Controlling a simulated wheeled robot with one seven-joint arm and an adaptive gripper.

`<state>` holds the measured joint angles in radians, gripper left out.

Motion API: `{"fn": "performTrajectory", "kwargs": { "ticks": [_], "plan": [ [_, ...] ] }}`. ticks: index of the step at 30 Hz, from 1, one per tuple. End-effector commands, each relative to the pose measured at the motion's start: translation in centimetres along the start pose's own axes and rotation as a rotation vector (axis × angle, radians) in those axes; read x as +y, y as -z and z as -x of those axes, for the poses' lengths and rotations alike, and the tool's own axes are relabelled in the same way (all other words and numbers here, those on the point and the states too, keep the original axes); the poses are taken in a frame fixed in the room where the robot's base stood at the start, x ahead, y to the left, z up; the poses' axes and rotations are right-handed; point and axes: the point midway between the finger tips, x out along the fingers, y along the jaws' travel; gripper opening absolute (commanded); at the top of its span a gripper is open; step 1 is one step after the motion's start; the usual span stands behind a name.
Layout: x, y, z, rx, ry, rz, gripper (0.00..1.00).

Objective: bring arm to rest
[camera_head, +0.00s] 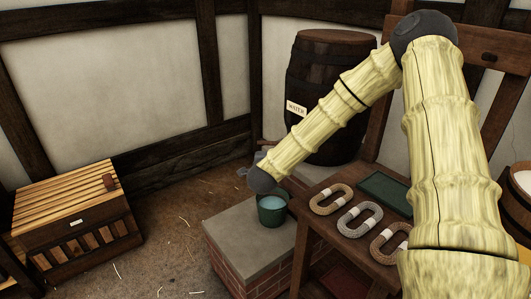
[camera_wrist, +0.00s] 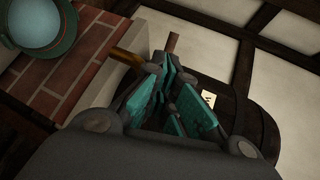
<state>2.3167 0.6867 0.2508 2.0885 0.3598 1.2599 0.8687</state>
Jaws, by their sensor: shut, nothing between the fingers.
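My arm reaches in from the right in the head view, bent at a dark elbow joint, with its lower part slanting down to the left. It ends in a dark wrist joint above the brick block. My gripper (camera_wrist: 170,72) shows in the wrist view with its teal-padded fingers drawn together and nothing between them. In the head view the gripper is largely hidden behind the wrist joint. A green bucket (camera_head: 272,210) with pale liquid stands on the brick block (camera_head: 240,238), just below and beside the wrist joint. The bucket also shows in the wrist view (camera_wrist: 68,45).
A dark barrel (camera_head: 318,70) labelled WATER stands behind my forearm. A wooden table (camera_head: 318,212) holds several rope coils (camera_head: 331,199) and a green tray (camera_head: 384,188). A slatted wooden chest (camera_head: 75,215) is at left. The floor between chest and block is clear apart from straw.

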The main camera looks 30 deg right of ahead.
Motion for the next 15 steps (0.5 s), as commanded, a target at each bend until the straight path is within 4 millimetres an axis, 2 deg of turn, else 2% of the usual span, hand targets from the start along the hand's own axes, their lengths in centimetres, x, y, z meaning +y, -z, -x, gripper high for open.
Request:
{"fn": "performTrajectory", "kwargs": {
  "ticks": [1, 6, 15],
  "plan": [
    [-0.1, -0.1, 0.9, -0.001, 0.000, -0.001, 0.00],
    [-0.1, -0.3, 3.1, -0.002, 0.001, 0.000, 0.00],
    [0.0, -0.5, 4.3, -0.002, 0.001, 0.001, 0.00]
  ]
}}
